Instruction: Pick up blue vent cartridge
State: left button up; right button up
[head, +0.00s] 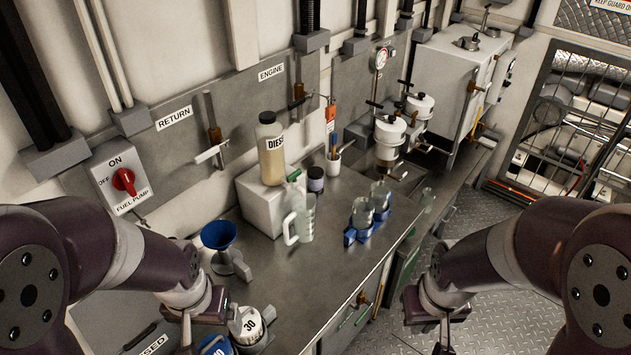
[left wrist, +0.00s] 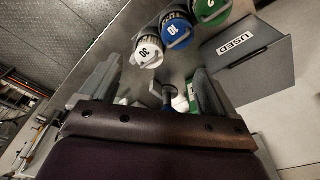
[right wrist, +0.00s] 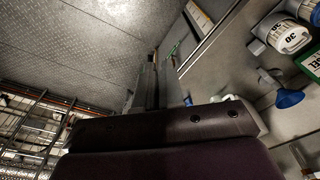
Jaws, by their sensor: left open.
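The blue vent cartridge, labelled 10 (left wrist: 178,28), stands between a white cartridge labelled 30 (left wrist: 148,52) and a green one (left wrist: 212,10) in the left wrist view. In the head view only part of the blue cartridge shows at the bottom edge (head: 215,345), left of the white one (head: 246,326). My left gripper (head: 187,325) is open and empty to the left of the cartridges, apart from them. Its spread fingers show in the left wrist view (left wrist: 158,78). My right gripper (head: 445,328) looks shut and empty, over the floor right of the bench.
A grey box labelled USED (left wrist: 240,50) is near the cartridges.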

aim_at(314, 175)
jog(key=k+u, duration=0.45)
jog(key=k+j+u, duration=0.2)
jog(key=u, duration=0.2)
jog(key=i+l+u, duration=0.15)
jog(key=l+u, duration=0.3)
jog(key=i+l+u, duration=0.1)
jog(key=l+u, duration=0.8)
jog(key=k+l+u, duration=0.1)
jog(key=l+u, duration=0.3)
jog(key=k+l, duration=0.1)
jog(key=l, duration=0.4)
jog(key=k+l, duration=0.1)
jog(key=l, duration=0.4)
jog(key=k+l, duration=0.1)
jog(key=l, duration=0.4)
jog(key=k+l, duration=0.1)
jog(key=l, duration=0.4)
